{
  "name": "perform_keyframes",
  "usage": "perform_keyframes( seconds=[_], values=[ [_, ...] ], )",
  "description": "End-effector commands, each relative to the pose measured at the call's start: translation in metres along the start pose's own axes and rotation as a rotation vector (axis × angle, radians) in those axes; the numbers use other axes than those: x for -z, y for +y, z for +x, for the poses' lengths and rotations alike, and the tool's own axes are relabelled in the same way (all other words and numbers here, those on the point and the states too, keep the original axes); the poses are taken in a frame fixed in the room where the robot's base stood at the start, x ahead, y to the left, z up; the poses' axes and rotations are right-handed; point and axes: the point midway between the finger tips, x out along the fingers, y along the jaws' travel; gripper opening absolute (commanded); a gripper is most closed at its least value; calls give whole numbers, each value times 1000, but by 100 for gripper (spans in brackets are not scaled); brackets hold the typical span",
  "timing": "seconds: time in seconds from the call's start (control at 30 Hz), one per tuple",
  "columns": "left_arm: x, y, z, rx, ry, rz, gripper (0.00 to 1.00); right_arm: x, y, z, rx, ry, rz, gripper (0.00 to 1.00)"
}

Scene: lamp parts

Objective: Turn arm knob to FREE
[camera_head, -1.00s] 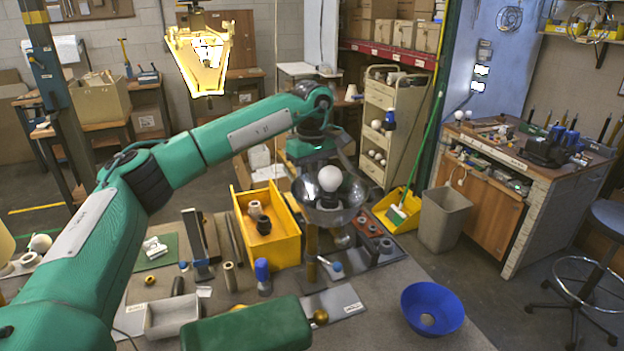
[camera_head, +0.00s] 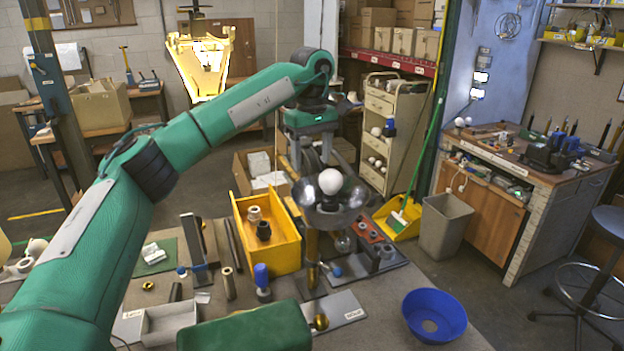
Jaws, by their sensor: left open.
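A lamp with a white bulb (camera_head: 330,181) in a shiny bowl-shaped shade (camera_head: 331,207) stands past the middle of the bench. A brass-coloured post (camera_head: 312,250) shows below the shade. A brass round knob (camera_head: 320,322) shows at the front, beside a labelled grey plate (camera_head: 346,307); I cannot tell whether it is the arm knob, and no FREE mark is readable. My left gripper (camera_head: 322,160) is open, pointing down just behind and above the bulb and shade, which partly hide its fingers. My right gripper is not in view.
A yellow bin (camera_head: 268,232) with small parts stands left of the lamp. A blue funnel-like bowl (camera_head: 434,316) lies at the front right. A grey tray (camera_head: 168,322) and a blue-topped tool (camera_head: 262,278) are at the front left.

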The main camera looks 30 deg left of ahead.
Motion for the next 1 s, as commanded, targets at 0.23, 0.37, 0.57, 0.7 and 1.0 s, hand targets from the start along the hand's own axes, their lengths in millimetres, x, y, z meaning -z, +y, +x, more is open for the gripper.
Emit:
perform_keyframes(
  seconds=[0.23,0.37,0.57,0.7,1.0],
  values=[
    [0,0,-51,-2,1,-1,61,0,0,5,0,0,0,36],
    [0,0,-62,-1,0,-1,61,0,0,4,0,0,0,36],
    [0,0,-67,0,0,-2,61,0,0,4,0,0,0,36],
    [0,0,-66,0,0,-1,61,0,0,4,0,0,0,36],
    [0,0,-66,0,0,-1,61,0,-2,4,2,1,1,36]
  ],
)
